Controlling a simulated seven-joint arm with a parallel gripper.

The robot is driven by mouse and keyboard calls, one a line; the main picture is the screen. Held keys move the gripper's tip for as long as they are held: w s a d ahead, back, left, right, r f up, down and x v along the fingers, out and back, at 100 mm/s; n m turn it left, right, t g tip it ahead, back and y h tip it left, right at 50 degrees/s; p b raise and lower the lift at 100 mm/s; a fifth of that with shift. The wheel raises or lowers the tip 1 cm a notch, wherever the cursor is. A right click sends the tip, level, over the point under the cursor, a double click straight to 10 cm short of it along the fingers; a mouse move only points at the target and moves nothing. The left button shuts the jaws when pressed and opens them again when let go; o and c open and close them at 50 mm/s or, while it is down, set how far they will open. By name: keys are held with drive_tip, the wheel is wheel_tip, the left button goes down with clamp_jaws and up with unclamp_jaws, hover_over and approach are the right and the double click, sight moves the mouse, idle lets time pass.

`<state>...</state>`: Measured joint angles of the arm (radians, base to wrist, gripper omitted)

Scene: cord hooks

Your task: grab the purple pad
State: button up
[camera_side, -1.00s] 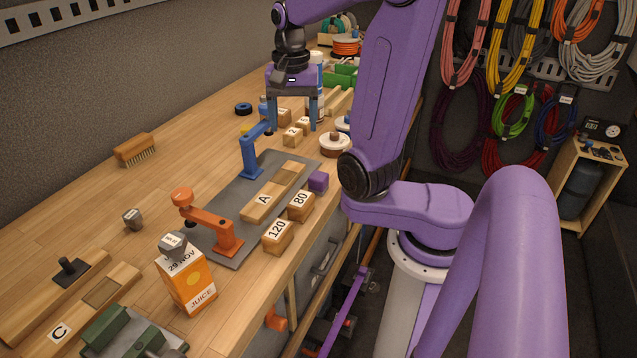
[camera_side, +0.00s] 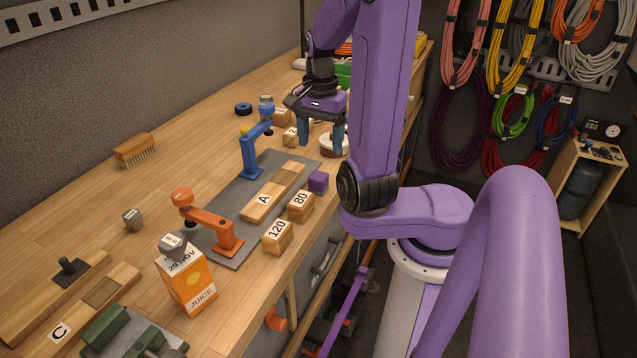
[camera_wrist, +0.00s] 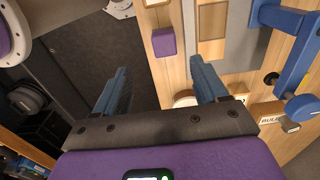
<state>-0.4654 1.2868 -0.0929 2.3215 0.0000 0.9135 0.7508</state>
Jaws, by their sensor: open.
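The purple pad (camera_side: 318,181) is a small purple block on the wooden bench, at the right edge of the grey mat and just behind the block marked 80. It also shows in the wrist view (camera_wrist: 164,42), ahead of the fingers and between their lines. My gripper (camera_side: 321,147) is open and empty, with its blue fingers pointing down behind the pad and apart from it. In the wrist view my gripper (camera_wrist: 158,80) has its two fingers spread wide. No part of the pad's top appears covered.
Wooden blocks marked 80 (camera_side: 300,206) and 120 (camera_side: 278,236) stand in front of the pad. Board A (camera_side: 262,204) lies on the grey mat (camera_side: 212,203) left of it. A blue clamp (camera_side: 250,155) stands on the mat's far side. The bench edge is close on the right.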

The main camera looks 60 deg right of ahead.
sight(318, 175)
wheel_tip(318, 175, down, 6)
drive_tip(key=shift+r, duration=0.15)
drive_tip(key=shift+w+d+f, duration=0.15)
drive_tip(key=shift+w+f, duration=0.05)
drive_tip(key=shift+f, duration=1.15)
drive_tip(key=shift+w+d+f, duration=0.1)
drive_tip(key=shift+w+f, duration=0.05)
drive_tip(key=shift+f, duration=1.2)
drive_tip(key=shift+c, duration=0.3)
drive_tip(key=c, duration=1)
